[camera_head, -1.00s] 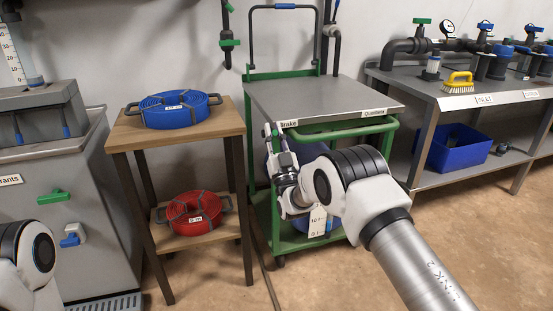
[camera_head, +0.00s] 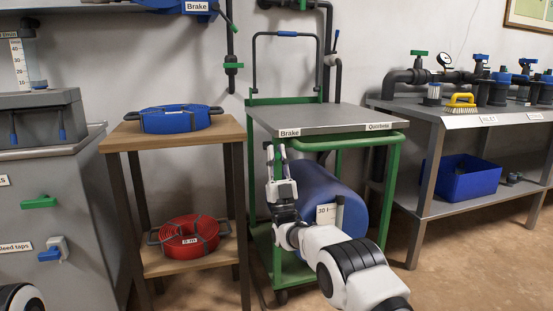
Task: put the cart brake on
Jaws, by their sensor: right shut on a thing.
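The cart (camera_head: 325,118) has a green frame and a grey top, with a "Brake" label (camera_head: 290,132) at its front left corner. My right gripper (camera_head: 276,152) is at that corner, just below and left of the label, fingers pointing up. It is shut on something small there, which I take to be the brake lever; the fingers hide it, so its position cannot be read. My left gripper is out of view; only a bit of my left arm shows at the bottom left.
A blue drum (camera_head: 335,190) lies on the cart's lower shelf behind my right arm. A wooden stand (camera_head: 232,132) with blue (camera_head: 178,122) and red (camera_head: 188,238) hose coils is close on the left. A steel bench (camera_head: 425,113) stands at the right. Floor between cart and bench is clear.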

